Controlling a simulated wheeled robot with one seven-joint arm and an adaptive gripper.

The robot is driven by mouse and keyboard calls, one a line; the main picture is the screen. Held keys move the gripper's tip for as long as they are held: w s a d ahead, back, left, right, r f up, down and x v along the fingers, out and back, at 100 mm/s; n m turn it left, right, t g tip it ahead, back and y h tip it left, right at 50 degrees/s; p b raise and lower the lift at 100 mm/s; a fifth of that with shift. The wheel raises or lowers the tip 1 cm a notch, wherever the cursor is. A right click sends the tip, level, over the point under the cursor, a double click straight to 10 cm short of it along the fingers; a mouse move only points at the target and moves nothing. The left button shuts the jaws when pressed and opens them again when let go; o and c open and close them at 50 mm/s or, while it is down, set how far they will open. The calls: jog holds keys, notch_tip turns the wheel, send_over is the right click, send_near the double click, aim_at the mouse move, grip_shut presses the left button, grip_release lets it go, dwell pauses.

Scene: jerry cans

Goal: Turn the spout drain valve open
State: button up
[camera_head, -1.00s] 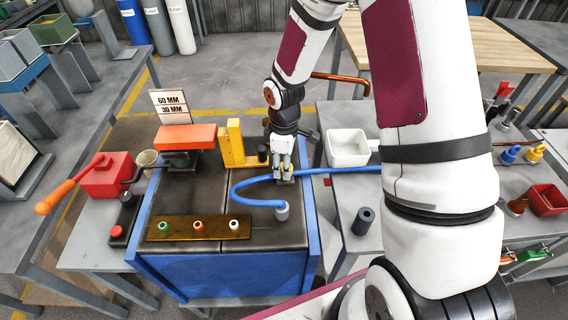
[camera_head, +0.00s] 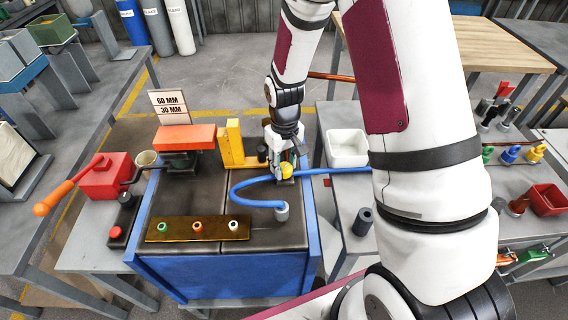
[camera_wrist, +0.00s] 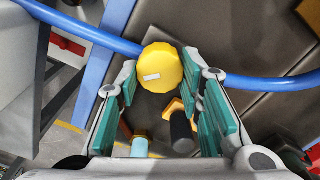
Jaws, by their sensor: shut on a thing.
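A round yellow knob (camera_head: 287,171) with a scalloped edge sits beside the blue hose (camera_head: 243,185) near the right edge of the bench; I take it to be the drain valve's handle. In the wrist view the knob (camera_wrist: 161,68) shows a white rectangular mark on its face. My gripper (camera_head: 286,164) points down at it. In the wrist view my gripper (camera_wrist: 160,75) has its teal pads on both sides of the knob and is shut on it. The spout and the valve body under the knob are hidden.
The dark bench top (camera_head: 205,182) has a blue frame. A yellow bracket (camera_head: 233,142), an orange-topped block (camera_head: 186,137) and a brass strip with three coloured buttons (camera_head: 180,228) stand on it. A white bin (camera_head: 347,147) is to the right.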

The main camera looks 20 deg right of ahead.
aim_at(285, 165)
jog(key=m, duration=0.4)
jog(key=shift+m, duration=0.3)
jog(key=shift+d+m+p, duration=0.15)
jog(key=shift+m+p, duration=0.15)
jog(key=shift+m, duration=1.5)
jog(key=o, duration=1.2)
jog(key=shift+c, duration=0.2)
jog(key=shift+r, duration=0.1)
notch_tip(285, 165, up, 12)
